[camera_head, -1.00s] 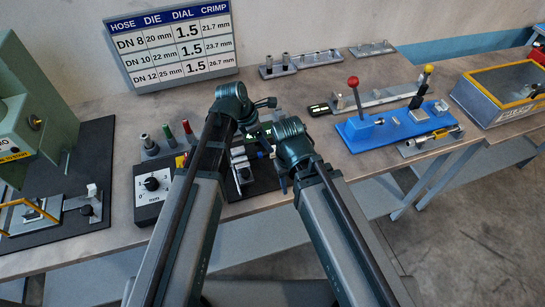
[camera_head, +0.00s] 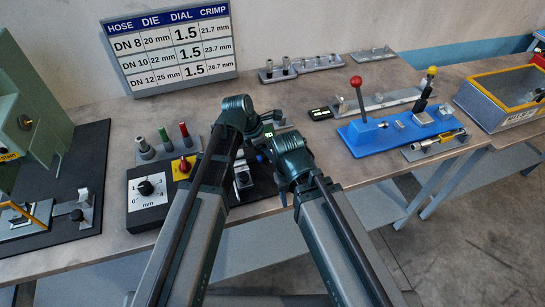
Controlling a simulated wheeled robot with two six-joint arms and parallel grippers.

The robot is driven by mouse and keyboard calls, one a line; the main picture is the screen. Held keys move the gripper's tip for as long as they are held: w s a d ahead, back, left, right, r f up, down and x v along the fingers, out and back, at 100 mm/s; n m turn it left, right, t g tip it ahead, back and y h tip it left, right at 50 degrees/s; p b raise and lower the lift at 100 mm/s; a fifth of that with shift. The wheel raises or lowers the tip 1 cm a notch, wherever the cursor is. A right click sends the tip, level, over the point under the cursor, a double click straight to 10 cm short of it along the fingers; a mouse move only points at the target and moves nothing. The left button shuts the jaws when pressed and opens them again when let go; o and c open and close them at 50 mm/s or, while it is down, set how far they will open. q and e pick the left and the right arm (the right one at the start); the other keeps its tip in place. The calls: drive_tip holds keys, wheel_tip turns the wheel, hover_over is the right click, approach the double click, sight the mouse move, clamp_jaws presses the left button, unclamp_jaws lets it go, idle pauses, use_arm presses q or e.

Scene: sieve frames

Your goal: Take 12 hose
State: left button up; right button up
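A chart (camera_head: 168,47) on the wall lists hose sizes DN 8, DN 10 and DN 12, with 25 mm die, 1.5 dial and 26.7 mm crimp for DN 12. I cannot make out a hose for certain. A short tubular piece (camera_head: 432,144) with metal and yellow parts lies on a grey holder before the blue fixture (camera_head: 372,138). My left gripper (camera_head: 272,117) is over the bench centre, small and partly hidden by its wrist. My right gripper (camera_head: 284,190) is close by, near the bench's front edge, mostly hidden. Their fingers are unclear.
A dial box (camera_head: 140,205) marked mm and a rack (camera_head: 168,152) with several coloured pegs stand left of my arms. A green press (camera_head: 40,115) is at far left. Red and yellow knobbed levers rise from the blue fixture. A yellow-rimmed bin (camera_head: 490,108) is at right.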

use_arm(q)
clamp_jaws()
idle(0.5)
wheel_tip(320, 180, up, 10)
drive_tip(key=p, duration=1)
